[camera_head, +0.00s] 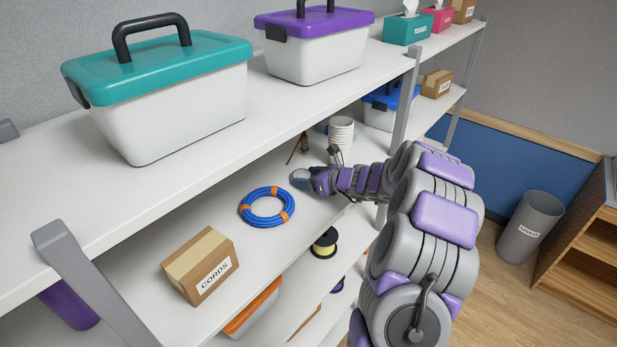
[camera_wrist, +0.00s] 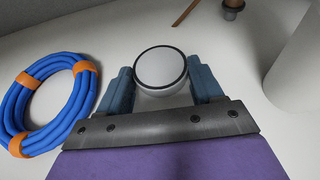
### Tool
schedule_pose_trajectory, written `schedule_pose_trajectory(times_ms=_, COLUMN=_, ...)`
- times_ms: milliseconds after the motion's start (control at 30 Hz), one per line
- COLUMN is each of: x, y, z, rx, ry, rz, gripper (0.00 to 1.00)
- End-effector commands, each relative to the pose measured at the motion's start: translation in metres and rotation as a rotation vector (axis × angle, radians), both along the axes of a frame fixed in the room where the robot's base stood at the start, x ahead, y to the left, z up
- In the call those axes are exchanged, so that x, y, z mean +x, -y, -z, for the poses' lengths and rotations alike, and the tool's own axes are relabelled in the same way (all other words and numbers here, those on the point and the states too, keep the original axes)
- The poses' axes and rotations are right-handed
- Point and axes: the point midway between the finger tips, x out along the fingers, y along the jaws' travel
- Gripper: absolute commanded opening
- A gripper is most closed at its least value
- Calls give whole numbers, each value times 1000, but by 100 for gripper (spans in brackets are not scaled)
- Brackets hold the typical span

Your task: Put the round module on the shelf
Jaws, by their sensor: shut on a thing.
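The round module (camera_wrist: 160,66) is a short cylinder with a pale grey face and a dark rim. In the wrist view it sits between the two blue fingers of my gripper (camera_wrist: 161,84), which are shut on it. In the head view my gripper (camera_head: 304,178) is over the middle shelf (camera_head: 205,222), to the right of a coiled blue cable. The module is hard to make out there. The white shelf surface lies behind and below the module in the wrist view. I cannot tell whether the module touches it.
The blue cable coil (camera_head: 266,208) with orange ties lies left of my gripper. A CORDS box (camera_head: 200,265) is at front left. The upper shelf (camera_head: 200,150) overhangs the back.

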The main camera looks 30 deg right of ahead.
Motion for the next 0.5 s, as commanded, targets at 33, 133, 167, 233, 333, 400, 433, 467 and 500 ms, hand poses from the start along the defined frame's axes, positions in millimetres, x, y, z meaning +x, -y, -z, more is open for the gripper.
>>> schedule_pose_trajectory(times_ms=33, x=0, y=-1, z=0, rx=-1, ry=0, rz=0, gripper=28)
schedule_pose_trajectory(times_ms=133, x=0, y=-3, z=0, rx=-1, ry=-1, rz=-1, gripper=28)
schedule_pose_trajectory(times_ms=167, x=0, y=-3, z=0, rx=-1, ry=-1, rz=-1, gripper=28)
schedule_pose_trajectory(times_ms=233, x=0, y=-4, z=1, rx=-1, ry=-1, rz=-1, gripper=68)
schedule_pose_trajectory(times_ms=333, x=0, y=-3, z=1, rx=-1, ry=-1, rz=-1, gripper=77)
schedule_pose_trajectory(times_ms=400, x=0, y=-2, z=1, rx=-1, ry=-1, rz=-1, gripper=84)
schedule_pose_trajectory(times_ms=433, x=0, y=-1, z=1, rx=-1, ry=-1, rz=-1, gripper=87)
schedule_pose_trajectory(times_ms=467, x=0, y=0, z=1, rx=0, ry=-1, rz=-1, gripper=90)
schedule_pose_trajectory(times_ms=500, x=0, y=0, z=2, rx=0, ry=-1, rz=-1, gripper=92)
